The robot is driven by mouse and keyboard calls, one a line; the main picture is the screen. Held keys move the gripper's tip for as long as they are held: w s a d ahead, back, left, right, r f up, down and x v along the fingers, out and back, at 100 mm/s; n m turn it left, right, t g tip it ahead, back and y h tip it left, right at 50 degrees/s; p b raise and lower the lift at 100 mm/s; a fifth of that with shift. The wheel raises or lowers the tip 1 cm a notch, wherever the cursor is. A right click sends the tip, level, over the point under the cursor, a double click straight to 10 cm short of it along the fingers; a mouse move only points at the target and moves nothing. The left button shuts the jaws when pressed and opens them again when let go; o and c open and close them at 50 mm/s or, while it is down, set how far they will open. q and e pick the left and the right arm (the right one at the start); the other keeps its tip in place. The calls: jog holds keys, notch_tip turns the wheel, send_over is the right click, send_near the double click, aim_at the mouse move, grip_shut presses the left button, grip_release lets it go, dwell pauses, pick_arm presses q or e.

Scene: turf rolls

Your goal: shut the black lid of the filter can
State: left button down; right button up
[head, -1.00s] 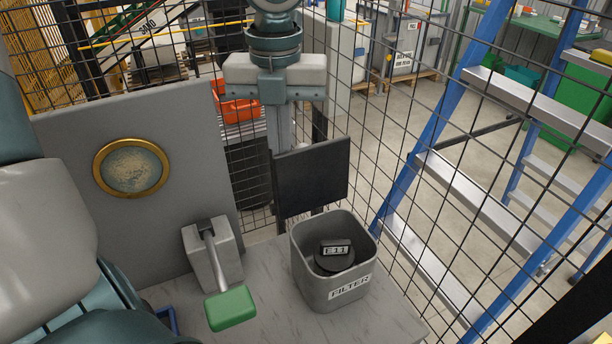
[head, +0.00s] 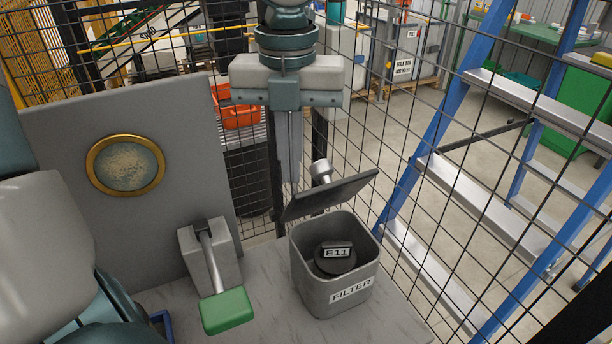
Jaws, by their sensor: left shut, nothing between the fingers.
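The filter can (head: 314,292) is a grey square bin with a FILTER label, standing on the grey bench. Its black lid (head: 330,197) is hinged at the back and slants up over the rear of the opening, partly open. A dark round filter (head: 335,258) marked E11 sits inside. My left gripper (head: 292,186) points down from the top of the view, behind the lid. Its fingers are shut and empty. The lid's edge hides the fingertips, so I cannot tell whether they touch it. My right gripper is not in view.
A lever with a green handle (head: 228,311) stands left of the can. A grey panel with a brass-rimmed round window (head: 125,165) is behind it. Black wire mesh runs behind the bench, with a blue ladder (head: 402,182) beyond. A pale knob (head: 321,170) shows behind the lid.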

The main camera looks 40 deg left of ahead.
pick_arm(q)
jog(key=shift+r, duration=0.1)
notch_tip(320, 180, up, 9)
jog(key=p, duration=0.4)
dwell(0.5)
jog(key=shift+f, duration=0.2)
dwell(0.6)
notch_tip(320, 180, down, 8)
jog(key=b, duration=0.3)
jog(key=shift+b, duration=0.3)
jog(key=shift+r, duration=0.2)
